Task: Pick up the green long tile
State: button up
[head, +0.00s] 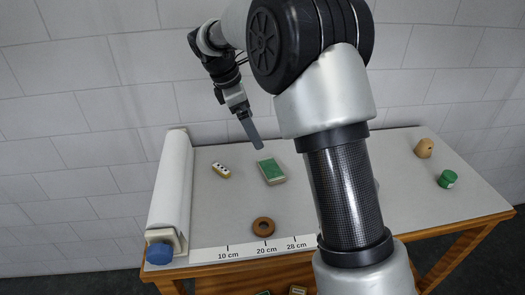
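A rectangular block with a green top and pale sides (271,171) lies on the grey table (325,180), left of my arm. It is the only green tile-like piece seen clearly on the table. My gripper (257,147) hangs above and slightly left of it, pointing down, and appears apart from it. One dark grey finger shows from the side, so the opening between the fingers is hidden. Nothing visible is held. Part of the table is hidden behind my arm.
A small pale domino-like piece (221,170) and a brown ring (263,227) lie nearby. A white roll (172,190) bounds the left. A green cylinder (447,179) and wooden ball (424,148) stand right. A ruler strip (245,249) runs along the front edge.

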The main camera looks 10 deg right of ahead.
notch_tip(320, 180, down, 4)
jog(key=w+a+n, duration=0.1)
jog(key=w+n, duration=0.1)
send_near(271, 169)
jog(key=shift+w+a+f, duration=0.1)
jog(key=shift+w+f, duration=0.2)
jog(key=shift+f, duration=0.6)
jog(key=shift+d+p+x, duration=0.15)
jog(key=shift+p+x, duration=0.2)
jog(key=shift+x, duration=1.2)
jog(key=shift+d+p+x, duration=0.15)
jog(key=shift+p+x, duration=0.2)
jog(key=shift+x, duration=1.2)
jog(key=shift+s+r, duration=0.1)
jog(key=c, duration=0.9)
